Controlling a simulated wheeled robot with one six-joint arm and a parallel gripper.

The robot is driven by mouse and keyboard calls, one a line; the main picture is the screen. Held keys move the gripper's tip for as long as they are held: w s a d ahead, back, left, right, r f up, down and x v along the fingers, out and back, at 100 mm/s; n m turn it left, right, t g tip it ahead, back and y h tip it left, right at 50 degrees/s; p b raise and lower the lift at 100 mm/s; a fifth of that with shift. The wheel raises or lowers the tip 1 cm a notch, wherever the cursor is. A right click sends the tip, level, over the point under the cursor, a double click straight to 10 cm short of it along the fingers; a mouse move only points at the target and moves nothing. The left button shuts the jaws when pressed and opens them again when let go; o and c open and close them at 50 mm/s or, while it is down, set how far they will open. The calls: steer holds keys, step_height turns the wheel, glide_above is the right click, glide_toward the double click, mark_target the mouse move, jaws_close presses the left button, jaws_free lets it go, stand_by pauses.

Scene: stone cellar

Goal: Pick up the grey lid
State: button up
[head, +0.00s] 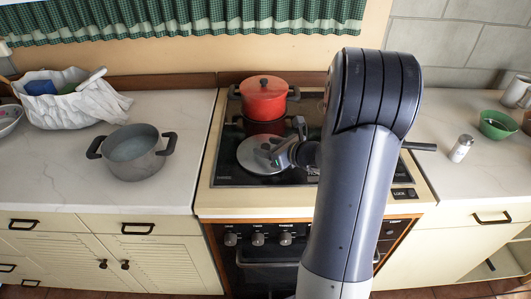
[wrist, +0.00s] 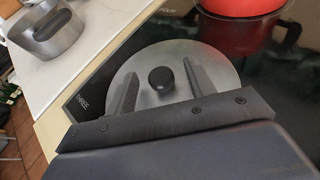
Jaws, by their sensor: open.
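The grey lid (head: 255,155) is a flat round disc lying on the black glass stove top. In the wrist view the lid (wrist: 207,67) has a dark round knob (wrist: 161,78) at its middle. My gripper (wrist: 160,76) is open, with one finger on each side of the knob and a gap on both sides. In the head view my gripper (head: 277,150) is over the lid and hides its right part. I cannot tell how high the fingers are above the lid.
A red pot (head: 264,100) stands behind the lid on the stove (head: 225,172). A grey open pot (head: 133,152) is on the left counter, near a white bag (head: 75,105). A shaker (head: 461,148) and a green bowl (head: 495,125) are on the right counter.

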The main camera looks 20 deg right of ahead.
jaws_close()
stand_by(0.4)
